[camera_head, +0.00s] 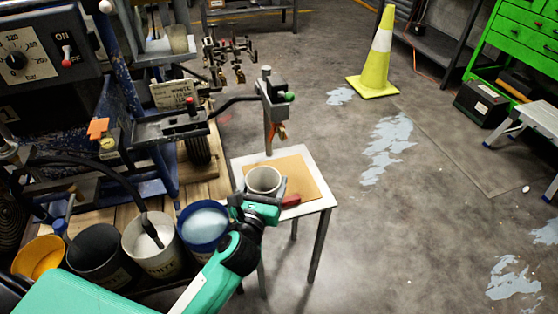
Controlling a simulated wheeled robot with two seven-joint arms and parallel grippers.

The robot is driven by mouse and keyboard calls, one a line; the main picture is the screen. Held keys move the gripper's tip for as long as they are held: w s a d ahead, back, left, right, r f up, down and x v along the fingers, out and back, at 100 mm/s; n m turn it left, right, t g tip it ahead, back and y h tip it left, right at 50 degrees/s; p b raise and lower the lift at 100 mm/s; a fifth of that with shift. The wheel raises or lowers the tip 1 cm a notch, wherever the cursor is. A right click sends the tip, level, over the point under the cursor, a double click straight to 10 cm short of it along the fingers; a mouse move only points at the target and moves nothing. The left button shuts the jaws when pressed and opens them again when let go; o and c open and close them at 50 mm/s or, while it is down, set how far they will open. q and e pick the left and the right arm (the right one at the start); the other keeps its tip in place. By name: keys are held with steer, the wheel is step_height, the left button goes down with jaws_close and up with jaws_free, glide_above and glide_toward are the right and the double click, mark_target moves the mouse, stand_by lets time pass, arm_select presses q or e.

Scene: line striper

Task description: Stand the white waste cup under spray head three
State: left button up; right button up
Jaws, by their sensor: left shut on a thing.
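The white waste cup (263,181) is upright, its open mouth facing up, over the near part of a small white-topped table. My left gripper (265,194) is shut on the cup from the near side, and its green and black wrist covers part of the table edge. I cannot tell whether the cup's base touches the board. A spray head (276,115) with a green knob and a coppery tip hangs above the table's far edge, behind the cup. More spray heads (232,58) cluster farther back; no number is readable. My right gripper is out of view.
A brown board (308,178) and a red object (291,201) lie on the small table (324,190). Several paint buckets, including a blue-rimmed one (204,225), stand left of my arm. The striper machine (120,120) fills the left. Open floor lies right.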

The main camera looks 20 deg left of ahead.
arm_select(q)
steer(key=w, duration=0.4)
steer(key=w+f+b, duration=0.1)
steer(key=w, duration=0.4)
steer(key=w+f+b, duration=0.1)
steer(key=w, duration=0.4)
steer(key=shift+a, duration=0.3)
steer(key=shift+f+b, duration=0.4)
steer(key=shift+f, duration=0.35)
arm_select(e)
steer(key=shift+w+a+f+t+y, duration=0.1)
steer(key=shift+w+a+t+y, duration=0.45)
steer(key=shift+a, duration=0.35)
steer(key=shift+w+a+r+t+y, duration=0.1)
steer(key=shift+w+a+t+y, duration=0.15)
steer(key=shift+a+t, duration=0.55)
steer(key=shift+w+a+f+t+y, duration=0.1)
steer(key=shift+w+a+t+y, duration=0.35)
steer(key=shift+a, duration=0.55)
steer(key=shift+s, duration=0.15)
arm_select(q)
steer(key=shift+f, duration=0.15)
steer(key=o, duration=1)
steer(key=shift+o, duration=0.2)
